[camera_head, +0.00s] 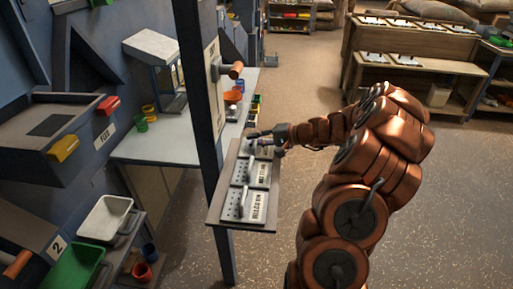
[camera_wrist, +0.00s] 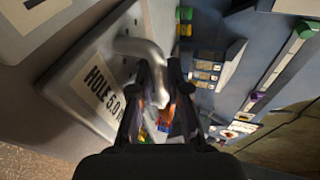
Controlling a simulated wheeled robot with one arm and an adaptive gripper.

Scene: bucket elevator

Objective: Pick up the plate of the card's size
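Three grey perforated plates with raised handles lie in a row on a narrow shelf (camera_head: 232,213) in the head view. They are the near plate (camera_head: 257,212), the middle plate (camera_head: 259,175) and the far plate (camera_head: 244,147). Each has a white label; the near labels are too small to read surely. My gripper (camera_head: 259,137) is over the far plate. In the wrist view that plate (camera_wrist: 75,75) carries a label starting "HOLE 5.0". Its curved handle (camera_wrist: 140,48) runs down between the fingers of my gripper (camera_wrist: 160,68), which look open around it. No size card is readable.
A dark post (camera_head: 197,100) with a white sign and an orange-handled lever (camera_head: 235,70) stands beside the shelf. A bench (camera_head: 160,147) with cups is behind it. White (camera_head: 106,217) and green (camera_head: 72,268) bins are at lower left. The floor at right is open.

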